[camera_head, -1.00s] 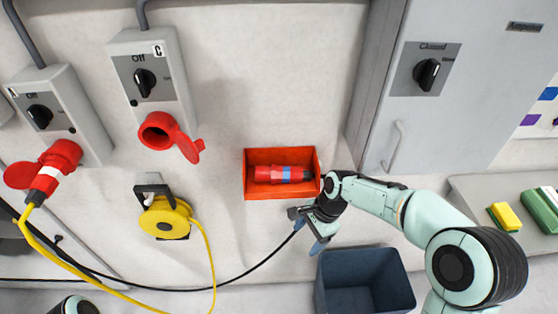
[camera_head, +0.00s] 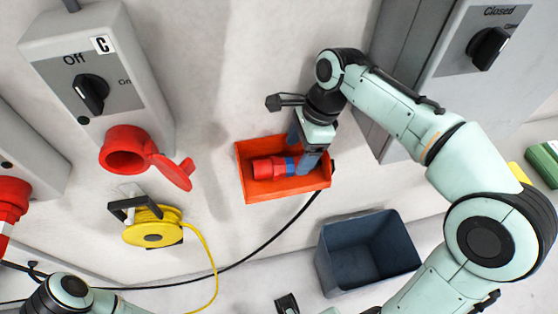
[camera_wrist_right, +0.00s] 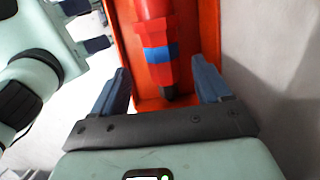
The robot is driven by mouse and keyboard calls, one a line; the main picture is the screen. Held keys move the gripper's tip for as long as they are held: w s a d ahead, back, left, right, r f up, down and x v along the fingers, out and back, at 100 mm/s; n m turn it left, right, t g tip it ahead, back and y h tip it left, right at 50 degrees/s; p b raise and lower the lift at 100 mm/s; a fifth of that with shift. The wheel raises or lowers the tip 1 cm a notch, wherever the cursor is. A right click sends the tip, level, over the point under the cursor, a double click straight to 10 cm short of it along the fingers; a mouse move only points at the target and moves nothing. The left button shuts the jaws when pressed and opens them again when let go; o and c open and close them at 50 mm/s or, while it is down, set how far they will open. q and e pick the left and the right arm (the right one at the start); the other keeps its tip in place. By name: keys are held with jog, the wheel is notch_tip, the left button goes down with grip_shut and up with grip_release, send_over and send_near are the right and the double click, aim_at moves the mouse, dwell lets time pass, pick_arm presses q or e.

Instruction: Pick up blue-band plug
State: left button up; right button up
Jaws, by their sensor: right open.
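The red plug with a blue band (camera_head: 265,169) lies on its side in an orange-red bin (camera_head: 262,193) on the wall. My right gripper (camera_head: 300,150) is over the bin's right part, fingers reaching down at the banded end. In the right wrist view the plug (camera_wrist_right: 158,72) points between the open fingers (camera_wrist_right: 163,88); its blue band lies beyond the fingertips and its dark tip is between them. There are gaps on both sides, so nothing is gripped. My left gripper (camera_wrist_right: 86,26) shows at the left of the right wrist view, its blue fingers apart and empty.
A dark blue-grey open box (camera_head: 368,255) stands below the bin. A switch box marked C (camera_head: 130,60) with a red socket (camera_head: 128,150) and a yellow cable reel (camera_head: 152,228) are at the left. A black cable passes below the bin.

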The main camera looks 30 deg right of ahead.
aim_at(288, 161)
jog(key=x, duration=0.3)
jog(key=a+x, duration=0.1)
jog(key=x, duration=0.1)
jog(key=shift+w+b, duration=0.25)
jog(key=shift+b, duration=0.1)
jog(key=c, duration=1.3)
jog(key=shift+o, duration=0.2)
